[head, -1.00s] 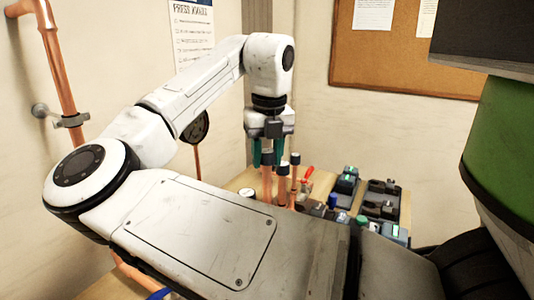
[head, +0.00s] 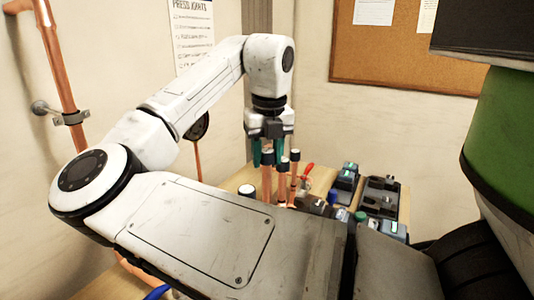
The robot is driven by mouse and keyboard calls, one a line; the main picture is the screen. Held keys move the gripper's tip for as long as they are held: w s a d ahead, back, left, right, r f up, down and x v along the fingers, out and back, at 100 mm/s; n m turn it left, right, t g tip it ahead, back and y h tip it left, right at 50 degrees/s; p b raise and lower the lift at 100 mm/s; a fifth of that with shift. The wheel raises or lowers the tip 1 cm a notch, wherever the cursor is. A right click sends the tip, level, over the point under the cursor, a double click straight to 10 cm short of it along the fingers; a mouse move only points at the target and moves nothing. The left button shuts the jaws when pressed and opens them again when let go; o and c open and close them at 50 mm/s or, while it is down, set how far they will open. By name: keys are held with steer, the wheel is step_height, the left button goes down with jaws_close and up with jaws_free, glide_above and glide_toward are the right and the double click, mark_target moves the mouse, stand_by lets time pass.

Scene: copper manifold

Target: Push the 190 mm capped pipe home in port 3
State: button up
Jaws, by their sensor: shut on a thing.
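My gripper (head: 267,156) points down over the bench, its teal fingers closed on a capped copper pipe (head: 267,184). The pipe stands upright, its dark cap between the fingertips. Two other capped copper pipes stand just to the right: a near one (head: 282,184) and a thinner one (head: 294,174). The manifold and its ports are hidden behind my own arm, so I cannot tell which port the held pipe is in or how deep it sits. The pipe's length cannot be read from this view.
The wooden bench (head: 320,178) stands in the room corner. A copper wall pipe (head: 58,85) runs at left; a cork board (head: 400,55) hangs behind.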

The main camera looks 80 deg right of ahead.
mark_target(267, 166)
steer(key=shift+f+p, duration=0.8)
steer(key=shift+f, duration=0.7)
stand_by(2.4)
steer(key=o, duration=1.6)
steer(key=shift+r, duration=0.1)
steer(key=shift+r+p, duration=3.35)
steer(key=shift+r, duration=0.1)
steer(key=shift+f, duration=0.1)
